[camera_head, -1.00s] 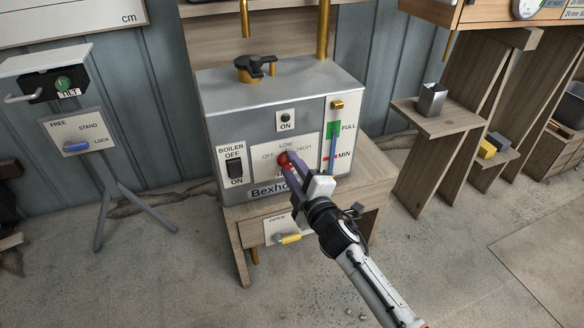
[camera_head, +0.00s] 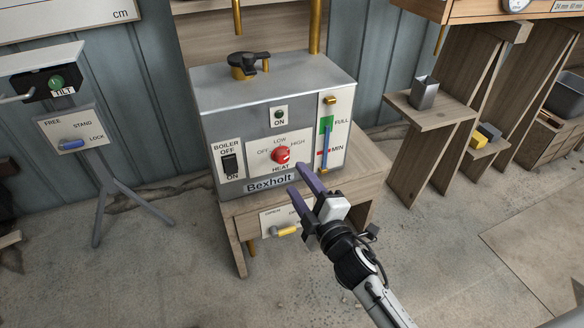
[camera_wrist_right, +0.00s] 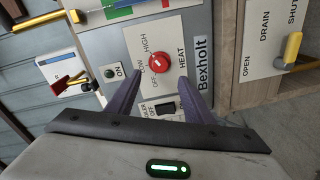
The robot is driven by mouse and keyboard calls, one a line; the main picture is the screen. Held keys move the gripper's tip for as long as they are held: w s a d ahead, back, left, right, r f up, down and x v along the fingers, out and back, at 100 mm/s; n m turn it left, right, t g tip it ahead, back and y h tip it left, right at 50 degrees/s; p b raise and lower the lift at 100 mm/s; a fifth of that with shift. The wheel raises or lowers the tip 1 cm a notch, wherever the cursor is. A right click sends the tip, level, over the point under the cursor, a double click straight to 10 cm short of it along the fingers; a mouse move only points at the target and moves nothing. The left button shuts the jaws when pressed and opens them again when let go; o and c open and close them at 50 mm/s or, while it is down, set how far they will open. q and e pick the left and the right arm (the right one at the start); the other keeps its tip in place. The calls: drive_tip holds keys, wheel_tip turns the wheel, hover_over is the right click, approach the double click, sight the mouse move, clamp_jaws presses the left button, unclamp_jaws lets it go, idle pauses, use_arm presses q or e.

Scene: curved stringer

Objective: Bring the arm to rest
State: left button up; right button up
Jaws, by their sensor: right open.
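My right gripper (camera_head: 302,190) is open and empty in front of the lower right part of the boiler (camera_head: 207,110), a grey metal box labelled Bexholt. Its two purple fingers stand apart, clear of the red heat knob (camera_head: 281,154). In the right wrist view the red knob (camera_wrist_right: 159,61) shows beyond and between the spread fingers (camera_wrist_right: 165,95), with nothing held. The knob sits on a white plate marked OFF, LOW and HIGH. My left gripper is not in view.
The boiler stands on a wooden stand with a yellow drain handle (camera_head: 286,231) below. A tilt stand (camera_head: 75,144) with a blue lever is at left. Wooden shelves (camera_head: 432,117) with a metal cup (camera_head: 424,92) are at right. The floor in front is open.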

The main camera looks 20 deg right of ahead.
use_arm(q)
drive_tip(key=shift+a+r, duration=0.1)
use_arm(e)
drive_tip(key=shift+s, duration=0.95)
